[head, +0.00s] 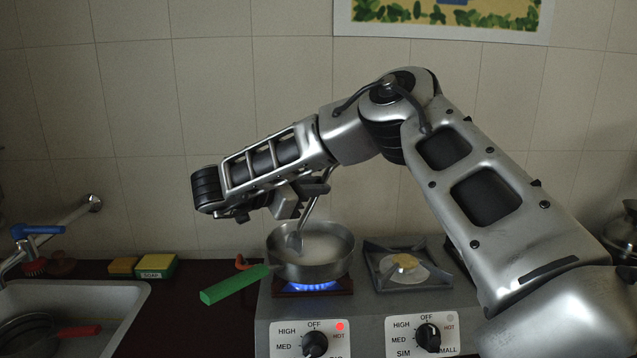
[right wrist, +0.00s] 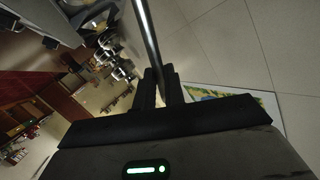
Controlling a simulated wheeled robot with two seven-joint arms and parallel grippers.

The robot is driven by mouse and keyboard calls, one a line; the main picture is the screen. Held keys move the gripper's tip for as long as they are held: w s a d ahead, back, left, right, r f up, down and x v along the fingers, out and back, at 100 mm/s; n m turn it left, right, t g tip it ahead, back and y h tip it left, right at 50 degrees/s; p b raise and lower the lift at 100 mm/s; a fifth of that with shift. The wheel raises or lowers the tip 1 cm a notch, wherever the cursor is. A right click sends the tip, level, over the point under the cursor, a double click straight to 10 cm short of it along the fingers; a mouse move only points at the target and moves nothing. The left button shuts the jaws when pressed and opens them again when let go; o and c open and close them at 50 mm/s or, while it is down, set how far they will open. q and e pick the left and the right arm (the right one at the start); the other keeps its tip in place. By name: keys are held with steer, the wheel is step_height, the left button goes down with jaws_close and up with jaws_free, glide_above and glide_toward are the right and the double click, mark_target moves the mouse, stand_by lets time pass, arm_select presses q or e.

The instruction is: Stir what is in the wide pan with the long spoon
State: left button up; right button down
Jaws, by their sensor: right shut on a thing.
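The wide pan (head: 330,268) is a metal pan with a green handle (head: 235,285) pointing to the lower left. It sits on the left burner over a blue flame and holds a whitish content (head: 322,246). The long spoon (head: 296,238) is metal; its bowl end is inside the pan, near the left side, and its shaft tilts up to the right. My right gripper (head: 303,188) is above the pan and shut on the spoon's shaft. In the right wrist view the shaft (right wrist: 147,35) runs up from between the dark fingers (right wrist: 160,88). My left gripper is not in view.
The right burner (head: 404,268) is free of pots. Control knobs (head: 314,344) are on the stove front. A sink (head: 75,310) with a pan with a red handle is at the left. A sponge and soap box (head: 157,266) lie behind it. A tiled wall closes the back.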

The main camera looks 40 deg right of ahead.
steer(key=shift+s+d, duration=1.2)
steer(key=shift+s, duration=0.1)
stand_by(1.6)
steer(key=shift+r, duration=0.15)
steer(key=shift+r, duration=3.15)
steer(key=shift+r, duration=2.5)
